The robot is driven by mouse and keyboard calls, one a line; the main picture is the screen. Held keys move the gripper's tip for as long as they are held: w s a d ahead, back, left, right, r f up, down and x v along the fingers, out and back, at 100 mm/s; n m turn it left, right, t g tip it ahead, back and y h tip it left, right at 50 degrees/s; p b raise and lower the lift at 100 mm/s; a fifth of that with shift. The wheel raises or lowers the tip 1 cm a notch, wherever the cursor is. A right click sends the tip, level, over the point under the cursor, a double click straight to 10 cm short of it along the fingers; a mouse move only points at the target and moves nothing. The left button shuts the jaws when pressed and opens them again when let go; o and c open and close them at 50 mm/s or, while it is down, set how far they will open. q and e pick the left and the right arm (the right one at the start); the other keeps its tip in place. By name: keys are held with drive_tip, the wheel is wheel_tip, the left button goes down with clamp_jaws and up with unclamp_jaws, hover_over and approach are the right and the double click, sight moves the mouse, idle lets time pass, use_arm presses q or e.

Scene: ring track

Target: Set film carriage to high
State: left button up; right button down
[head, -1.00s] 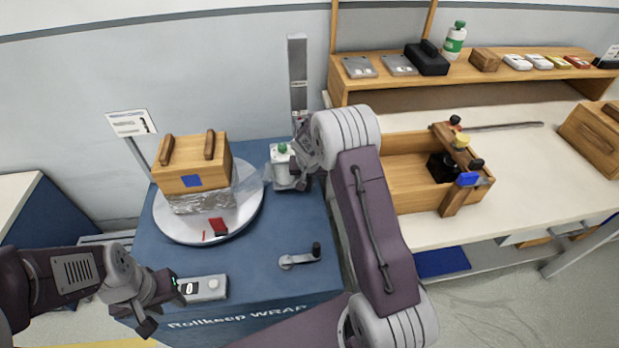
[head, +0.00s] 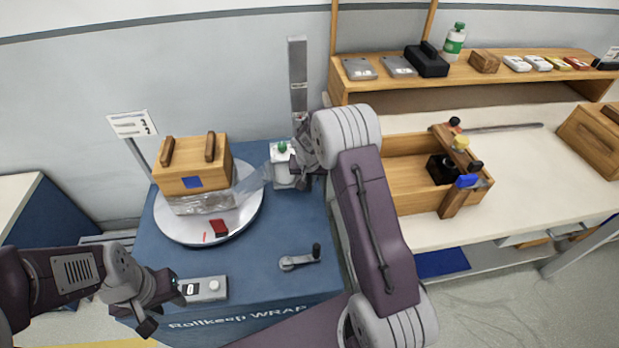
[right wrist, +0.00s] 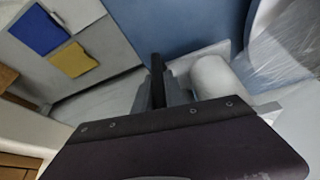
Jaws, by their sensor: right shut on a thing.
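The film carriage (head: 281,174), a pale block with a green knob on top, sits low at the foot of a grey upright mast (head: 298,75). My right gripper (head: 299,165) is at its right side, shut on a part of it; the grip is largely hidden by my wrist in the head view. In the right wrist view, a dark bar stands between the fingers of the right gripper (right wrist: 158,85), beside the white roll (right wrist: 212,75). Clear film (head: 250,188) runs from the carriage to the wooden box. My left gripper (head: 164,306) is open and empty, beside the grey control box.
A wooden box (head: 190,170) stands on the round white turntable (head: 240,224) with a red object (head: 219,228). A control box (head: 205,289) and crank (head: 300,261) lie at the front. A wooden tray (head: 400,190) is right of my right arm.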

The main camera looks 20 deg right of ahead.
wheel_tip(320, 180, up, 10)
drive_tip(key=p, duration=0.5)
drive_tip(key=shift+w+f, duration=0.2)
drive_tip(key=c, duration=1.5)
unclamp_jaws()
drive_tip(key=shift+o, duration=0.5)
drive_tip(key=v, duration=0.9)
drive_tip(key=shift+s+p, duration=0.2)
drive_tip(key=shift+p, duration=0.1)
